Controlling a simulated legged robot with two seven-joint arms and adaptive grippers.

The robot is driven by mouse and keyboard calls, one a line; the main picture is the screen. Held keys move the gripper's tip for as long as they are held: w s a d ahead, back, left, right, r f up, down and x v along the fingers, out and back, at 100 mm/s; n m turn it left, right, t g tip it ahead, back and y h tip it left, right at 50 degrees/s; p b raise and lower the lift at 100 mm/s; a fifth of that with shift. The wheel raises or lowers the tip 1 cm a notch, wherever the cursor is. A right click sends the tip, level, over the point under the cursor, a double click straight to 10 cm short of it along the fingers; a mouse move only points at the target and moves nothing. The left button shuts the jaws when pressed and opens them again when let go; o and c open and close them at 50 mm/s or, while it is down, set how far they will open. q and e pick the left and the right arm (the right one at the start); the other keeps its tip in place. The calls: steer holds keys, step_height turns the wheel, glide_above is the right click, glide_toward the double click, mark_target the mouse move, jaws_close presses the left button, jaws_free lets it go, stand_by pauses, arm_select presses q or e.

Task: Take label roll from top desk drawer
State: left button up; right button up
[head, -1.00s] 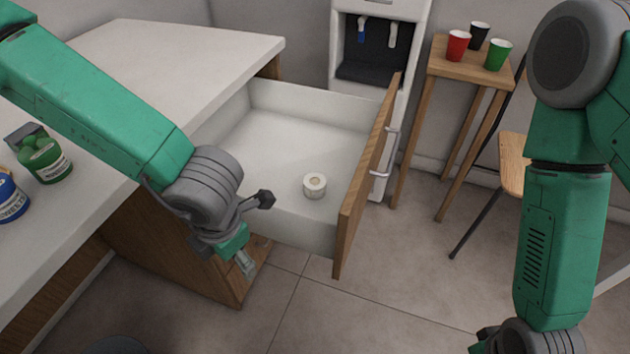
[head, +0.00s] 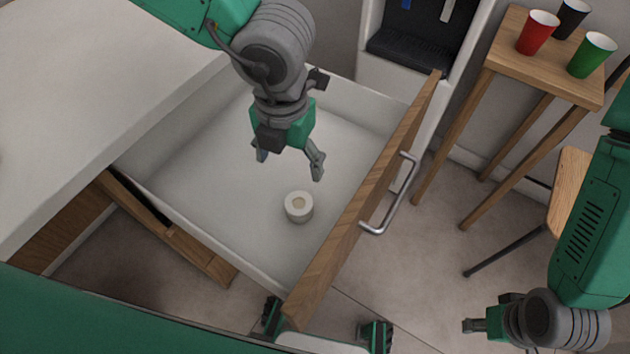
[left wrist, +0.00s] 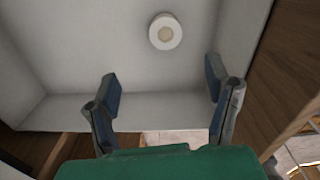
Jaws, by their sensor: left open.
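The white label roll (head: 299,207) lies flat in the open desk drawer (head: 190,165), toward its front panel. Its round core shows on top. My left gripper (head: 289,165) is over the drawer, fingers pointing down, open and empty, above and a little behind the roll in the head view. In the left wrist view the roll (left wrist: 165,31) lies beyond the two spread fingers (left wrist: 165,90), apart from them. My right gripper (head: 470,326) is at the lower right in the head view, away from the drawer; its finger opening is unclear.
The drawer's wooden front (head: 370,190) with its metal handle (head: 392,200) stands close beside the roll. The desk top (head: 80,100) is at left. A small wooden table (head: 540,68) with red, black and green cups stands beyond, near a water dispenser (head: 415,45).

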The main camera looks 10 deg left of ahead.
arm_select(q)
steer(key=b, duration=0.2)
glide_above(299, 203)
step_height(299, 203, down, 4)
steer(key=shift+a+f, duration=0.15)
steer(key=f, duration=0.2)
steer(key=a+f+b, duration=0.1)
steer(key=f, duration=0.1)
steer(key=shift+w+f, duration=0.1)
steer(key=shift+f, duration=0.1)
steer(key=f, duration=0.1)
steer(key=d+f+b, duration=0.1)
steer(key=f, duration=0.1)
steer(key=f+b, duration=0.1)
steer(key=shift+d+f, duration=0.3)
steer(key=shift+d, duration=0.05)
steer(key=shift+a+f+b, duration=0.1)
steer(key=shift+f+b, duration=0.2)
steer(key=shift+a, duration=0.25)
steer(key=c, duration=1.3)
steer(key=shift+d+r, duration=0.1)
steer(key=shift+d, duration=0.05)
